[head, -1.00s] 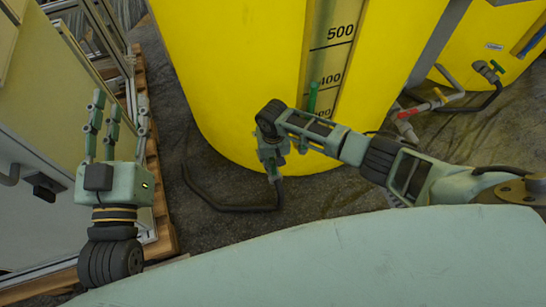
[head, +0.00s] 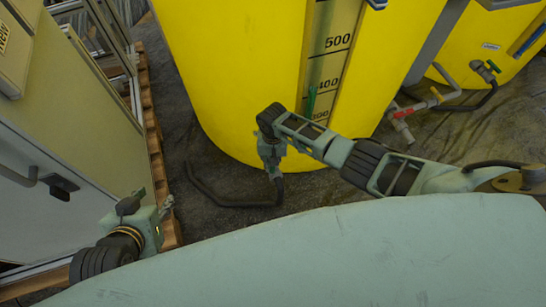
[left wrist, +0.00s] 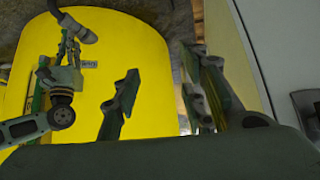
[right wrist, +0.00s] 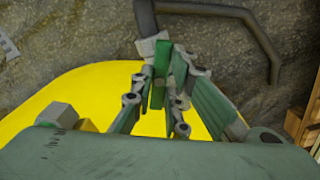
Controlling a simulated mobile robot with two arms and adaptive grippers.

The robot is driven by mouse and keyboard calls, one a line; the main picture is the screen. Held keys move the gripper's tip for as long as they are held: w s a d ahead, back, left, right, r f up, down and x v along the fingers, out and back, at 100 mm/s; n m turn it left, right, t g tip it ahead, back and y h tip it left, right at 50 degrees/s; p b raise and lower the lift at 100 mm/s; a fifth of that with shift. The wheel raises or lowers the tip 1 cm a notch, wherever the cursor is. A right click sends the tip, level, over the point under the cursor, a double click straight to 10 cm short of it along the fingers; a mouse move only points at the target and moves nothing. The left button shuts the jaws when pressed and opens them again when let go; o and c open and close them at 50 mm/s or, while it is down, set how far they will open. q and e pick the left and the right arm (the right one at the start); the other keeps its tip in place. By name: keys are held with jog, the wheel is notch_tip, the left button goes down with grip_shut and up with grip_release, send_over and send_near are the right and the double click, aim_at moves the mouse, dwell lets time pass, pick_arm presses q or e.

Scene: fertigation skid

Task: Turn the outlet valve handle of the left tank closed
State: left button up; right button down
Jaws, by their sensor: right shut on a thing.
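The left tank (head: 235,80) is the large yellow one with a level scale in the head view. Its outlet valve is low on the tank and mostly hidden behind my right gripper (head: 272,168). In the right wrist view, the green valve handle (right wrist: 160,72) stands between the fingers of that gripper, beside a grey fitting (right wrist: 152,47). The fingers are shut on it. I cannot tell how far the handle is turned. My left gripper (head: 166,205) is at the lower left, far from the valve. In the left wrist view its fingers (left wrist: 165,75) are apart and empty.
A black hose (head: 235,206) runs along the floor from the valve. A second yellow tank (head: 510,45) with a red-and-green-handled pipe stands at right. A cabinet (head: 65,125) on a wooden pallet (head: 155,160) is close beside my left gripper.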

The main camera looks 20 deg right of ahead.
jog(key=m+p, duration=0.2)
jog(key=m, duration=0.1)
jog(key=shift+a+r, duration=0.1)
jog(key=shift+r, duration=0.05)
jog(key=m+p, duration=0.1)
jog(key=m, duration=0.2)
jog(key=shift+w+m, duration=0.1)
jog(key=shift+m, duration=0.2)
jog(key=m, duration=0.2)
jog(key=shift+m+p, duration=0.35)
jog(key=shift+m, duration=0.05)
jog(key=shift+w+m, duration=0.1)
jog(key=shift+m, duration=1.7)
pick_arm(q)
jog(key=s+a+f+g, duration=0.1)
jog(key=s+g, duration=0.1)
jog(key=s, duration=0.2)
jog(key=s+a+f+g+y, duration=0.1)
jog(key=s+g, duration=0.1)
jog(key=s, duration=0.2)
jog(key=shift+a+f, duration=0.3)
jog(key=shift+f, duration=0.05)
jog(key=shift+s+f+g, duration=0.1)
jog(key=shift+s+g, duration=0.05)
jog(key=shift+g, duration=0.15)
